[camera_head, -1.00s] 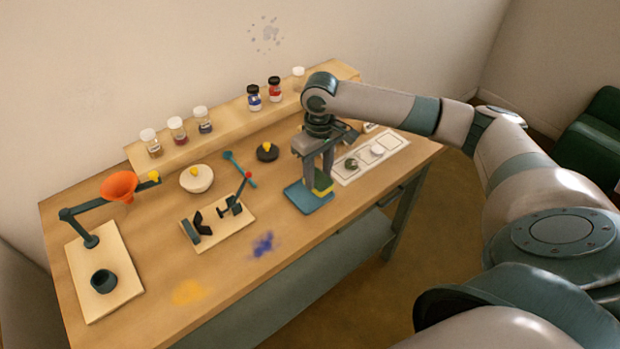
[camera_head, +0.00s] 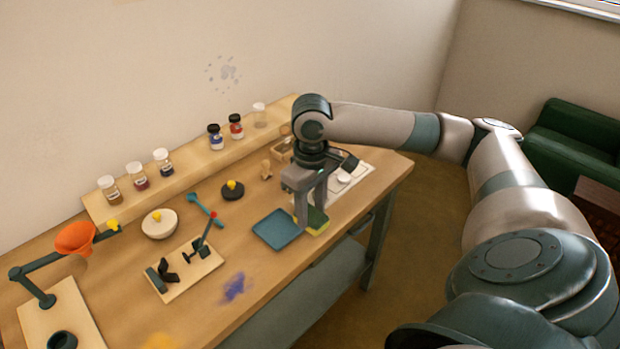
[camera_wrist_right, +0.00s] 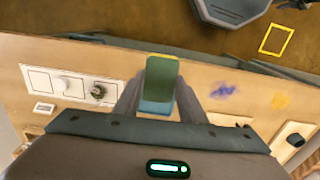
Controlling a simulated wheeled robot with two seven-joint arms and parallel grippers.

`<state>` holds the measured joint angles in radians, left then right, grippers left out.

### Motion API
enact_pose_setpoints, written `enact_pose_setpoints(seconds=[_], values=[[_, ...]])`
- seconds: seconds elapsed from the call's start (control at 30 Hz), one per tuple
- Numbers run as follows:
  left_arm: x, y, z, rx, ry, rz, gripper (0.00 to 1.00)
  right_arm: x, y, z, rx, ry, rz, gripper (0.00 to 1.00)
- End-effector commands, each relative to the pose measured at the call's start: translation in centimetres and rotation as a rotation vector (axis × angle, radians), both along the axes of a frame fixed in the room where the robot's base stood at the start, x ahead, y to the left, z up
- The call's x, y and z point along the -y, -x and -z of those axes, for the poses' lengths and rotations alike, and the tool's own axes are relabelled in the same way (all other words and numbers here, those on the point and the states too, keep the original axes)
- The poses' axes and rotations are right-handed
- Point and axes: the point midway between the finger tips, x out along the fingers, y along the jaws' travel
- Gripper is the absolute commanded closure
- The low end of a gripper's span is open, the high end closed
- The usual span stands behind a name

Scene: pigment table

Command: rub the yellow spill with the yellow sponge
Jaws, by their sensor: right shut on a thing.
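My right gripper (camera_head: 309,217) is shut on the yellow sponge (camera_head: 317,224), which has a green layer and a yellow layer. It holds the sponge just right of the blue tray (camera_head: 278,229), near the table's front edge. I cannot tell whether the sponge touches the table. In the right wrist view, the sponge's green face (camera_wrist_right: 162,78) shows between the fingers. The yellow spill (camera_head: 160,341) is cut by the bottom edge of the head view, far left of the gripper. It also shows in the right wrist view (camera_wrist_right: 280,101). My left gripper is not in view.
A blue spill (camera_head: 234,287) lies between the tray and the yellow spill. Several jars line the back shelf (camera_head: 190,173).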

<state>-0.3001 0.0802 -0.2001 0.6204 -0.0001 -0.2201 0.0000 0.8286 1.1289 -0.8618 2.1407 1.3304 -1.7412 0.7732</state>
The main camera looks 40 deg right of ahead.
Motion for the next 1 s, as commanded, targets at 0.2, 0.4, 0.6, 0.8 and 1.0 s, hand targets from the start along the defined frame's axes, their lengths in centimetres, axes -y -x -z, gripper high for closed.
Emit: enact_pose_setpoints(seconds=[0.2,0.4,0.6,0.8,1.0], values=[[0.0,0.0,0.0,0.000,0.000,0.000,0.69,0.0,0.0,0.0,0.000,0.000,0.000,0.81],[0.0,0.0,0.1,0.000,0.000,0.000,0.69,-0.3,-0.1,0.1,0.000,-0.002,0.000,0.81],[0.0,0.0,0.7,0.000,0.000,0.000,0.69,-3.7,-0.3,0.4,-0.001,-0.020,0.015,0.81],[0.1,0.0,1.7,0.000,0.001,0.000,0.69,-10.3,0.0,0.5,-0.007,-0.033,0.052,0.81],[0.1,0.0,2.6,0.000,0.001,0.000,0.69,-15.7,0.9,0.1,-0.002,-0.016,0.087,0.81]])
